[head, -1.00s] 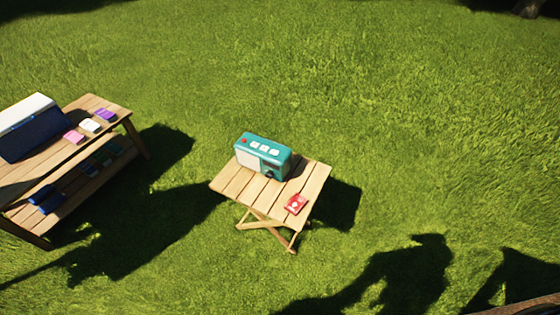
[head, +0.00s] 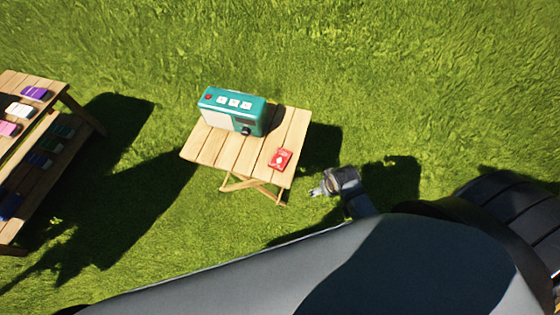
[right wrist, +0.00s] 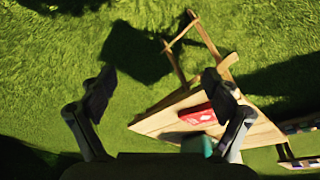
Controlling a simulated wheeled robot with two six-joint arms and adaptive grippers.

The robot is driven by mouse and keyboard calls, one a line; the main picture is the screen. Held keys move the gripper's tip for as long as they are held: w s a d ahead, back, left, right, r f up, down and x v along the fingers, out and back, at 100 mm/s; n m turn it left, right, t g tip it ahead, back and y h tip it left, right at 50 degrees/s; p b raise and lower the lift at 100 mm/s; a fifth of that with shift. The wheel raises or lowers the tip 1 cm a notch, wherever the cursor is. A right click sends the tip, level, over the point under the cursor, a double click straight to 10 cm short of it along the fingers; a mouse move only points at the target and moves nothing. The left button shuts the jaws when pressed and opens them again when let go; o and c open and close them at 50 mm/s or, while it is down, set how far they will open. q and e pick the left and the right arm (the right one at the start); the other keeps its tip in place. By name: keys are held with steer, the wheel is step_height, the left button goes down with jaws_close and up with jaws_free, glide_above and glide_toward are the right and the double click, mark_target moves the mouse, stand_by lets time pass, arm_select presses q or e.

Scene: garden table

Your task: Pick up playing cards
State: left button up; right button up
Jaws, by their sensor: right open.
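The playing cards, a red pack with a white mark (head: 280,159), lie flat near the right front edge of a small wooden folding table (head: 215,148). The pack also shows in the right wrist view (right wrist: 198,115), partly behind one finger. My right gripper (head: 316,191) is to the right of the small table in the head view, apart from the pack. In the right wrist view its two fingers (right wrist: 165,88) are spread wide with nothing between them. My left gripper is not in view.
A teal radio (head: 234,111) stands on the small table behind the pack. A larger wooden bench table (head: 40,90) at the left carries several small coloured items. Open grass surrounds both tables.

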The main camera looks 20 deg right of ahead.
step_height(320, 180, up, 8)
steer(key=w+a+n+b, duration=0.1)
steer(key=w+n+b, duration=0.1)
steer(key=n, duration=0.1)
steer(key=n+g+y, duration=0.1)
steer(key=n+g, duration=0.2)
steer(key=n, duration=2)
glide_above(280, 158)
steer(key=f, duration=0.7)
steer(key=shift+s+d+f+b, duration=0.2)
steer(key=shift+s+f+b, duration=0.1)
steer(key=shift+s+b, duration=0.1)
steer(key=f, duration=0.1)
steer(key=f+b, duration=0.1)
steer(key=f, duration=0.3)
steer(key=shift+w+a+f+b, duration=0.1)
steer(key=shift+w+a+b, duration=0.1)
steer(key=shift+w+b, duration=0.15)
steer(key=shift+c, duration=0.2)
steer(key=c, duration=1.2)
